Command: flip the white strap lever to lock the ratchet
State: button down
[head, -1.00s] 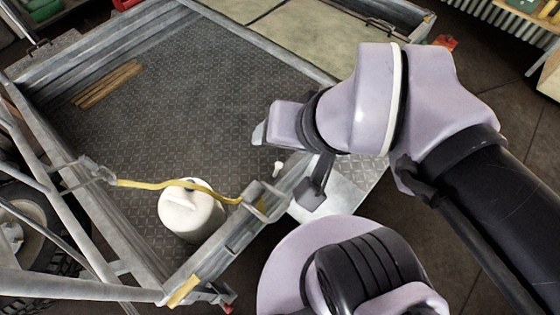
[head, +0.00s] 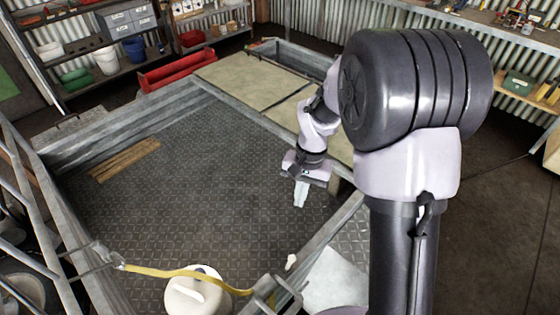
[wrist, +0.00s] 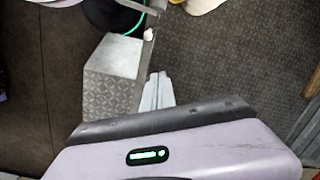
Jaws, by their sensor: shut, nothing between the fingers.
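A small white lever tip (head: 291,261) stands at the trailer's right side wall, beside the metal ratchet frame (head: 265,292) at the bottom of the head view. A yellow strap (head: 165,272) runs left from the ratchet across a white container. A small white piece, likely the lever tip, also shows near the top of the wrist view (wrist: 148,34). My gripper (head: 299,196) points down over the trailer bed, beyond the lever and apart from it. Its pale fingers are together and empty; they also show in the wrist view (wrist: 157,92). The ratchet's lower part is cut off in the head view.
The white container (head: 198,298) stands in the trailer bed (head: 200,190). Wooden planks (head: 125,160) lie at the left. The bed's middle is clear. Metal side walls edge the bed, and a red tray (head: 177,72) lies behind it.

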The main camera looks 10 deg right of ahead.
aim_at(289, 264)
notch_tip(289, 264, down, 8)
jog(key=d+g, duration=0.1)
jog(key=shift+w+d+f+g, duration=0.15)
jog(key=shift+w+d+g, duration=0.15)
jog(key=shift+w, duration=0.15)
jog(key=s+a+f+b, duration=0.1)
jog(key=f, duration=0.2)
jog(key=s+a+f+b, duration=0.1)
jog(key=s+f, duration=0.1)
jog(key=f, duration=0.1)
jog(key=s+a+f+b, duration=0.1)
jog(key=s+f+b, duration=0.1)
jog(key=f, duration=0.1)
jog(key=shift+s+a+f, duration=0.15)
jog(key=shift+s+f, duration=0.1)
jog(key=shift+f, duration=0.1)
